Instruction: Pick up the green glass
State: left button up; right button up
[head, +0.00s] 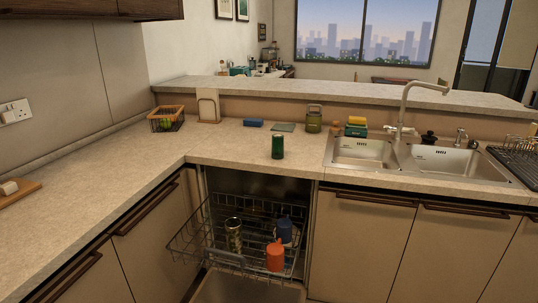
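A dark green glass or tumbler (278,150) stands upright on the beige stone counter (225,145), near its front edge above the open dishwasher. Its top looks a little lighter. Nothing touches it. Farther back on the same counter is an olive-green lidded container (314,122). Neither of my grippers shows in the head view.
The open dishwasher's pulled-out rack (190,246) holds a clear patterned glass (233,236), a blue cup (284,228) and an orange mug (275,256). A double sink (365,155) with a tall faucet (404,105) is at right. The left counter is mostly clear.

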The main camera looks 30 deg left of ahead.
aim_at(277, 150)
jog(key=k+u, duration=0.1)
jog(key=u, duration=0.65)
jog(key=k+j+u, duration=0.1)
jog(key=u, duration=0.25)
jog(key=i+l, duration=0.3)
jog(key=l, duration=0.15)
jog(key=i+l, duration=0.35)
jog(key=i+l+u, duration=0.1)
jog(key=i+l, duration=0.2)
jog(key=l, duration=0.25)
jog(key=i+l, duration=0.3)
jog(key=l, duration=0.15)
